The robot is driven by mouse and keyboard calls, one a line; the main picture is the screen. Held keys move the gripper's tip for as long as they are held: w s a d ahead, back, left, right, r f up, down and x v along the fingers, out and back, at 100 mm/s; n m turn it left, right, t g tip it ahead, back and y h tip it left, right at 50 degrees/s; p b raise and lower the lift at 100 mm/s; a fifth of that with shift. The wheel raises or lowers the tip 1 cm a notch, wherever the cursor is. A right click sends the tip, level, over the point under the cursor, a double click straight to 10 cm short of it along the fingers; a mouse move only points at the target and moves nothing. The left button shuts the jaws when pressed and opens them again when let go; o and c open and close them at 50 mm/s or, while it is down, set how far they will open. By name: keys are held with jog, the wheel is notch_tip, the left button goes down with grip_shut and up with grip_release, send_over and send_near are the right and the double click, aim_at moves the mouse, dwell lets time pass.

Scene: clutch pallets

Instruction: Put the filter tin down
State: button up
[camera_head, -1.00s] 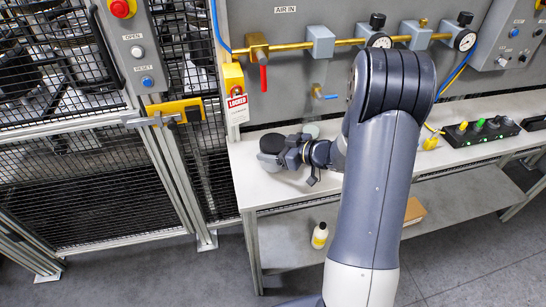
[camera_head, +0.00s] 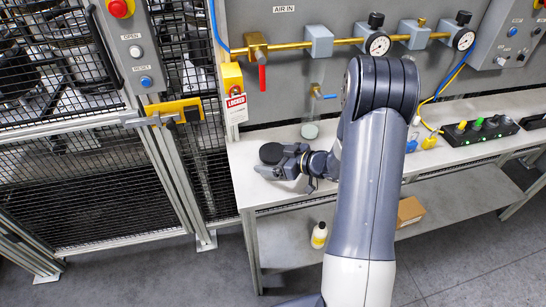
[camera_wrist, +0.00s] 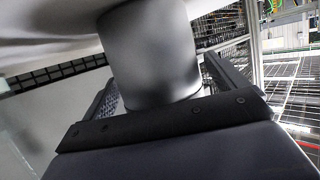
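The filter tin (camera_head: 271,153) is a short round tin with a dark top, over the left end of the white bench. My gripper (camera_head: 283,167) comes in from the right with its fingers around it. In the wrist view the tin's smooth grey side (camera_wrist: 150,55) stands between my two fingers (camera_wrist: 162,88), which look shut on it. I cannot tell whether the tin's underside touches the bench, as the fingers hide it.
The white bench (camera_head: 246,187) has free room around the tin. A pale round container (camera_head: 310,130) stands behind it, below a blue-handled tap (camera_head: 322,94). A red "locked" tag (camera_head: 236,108) hangs at the bench's back left. A bottle (camera_head: 319,235) stands below.

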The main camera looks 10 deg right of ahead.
jog(key=shift+r, duration=0.25)
jog(key=b+v, duration=0.1)
jog(key=v, duration=1.1)
jog(key=shift+f, duration=0.15)
jog(key=p+x, duration=0.1)
jog(key=x, duration=1)
jog(key=shift+w+a+f, duration=0.1)
jog(key=shift+w+a, duration=0.15)
jog(key=shift+a, duration=0.05)
jog(key=shift+w+a+f, duration=0.15)
jog(key=shift+w+f, duration=0.05)
jog(key=shift+f, duration=0.1)
jog(key=shift+r, duration=0.85)
jog(key=shift+s, duration=0.1)
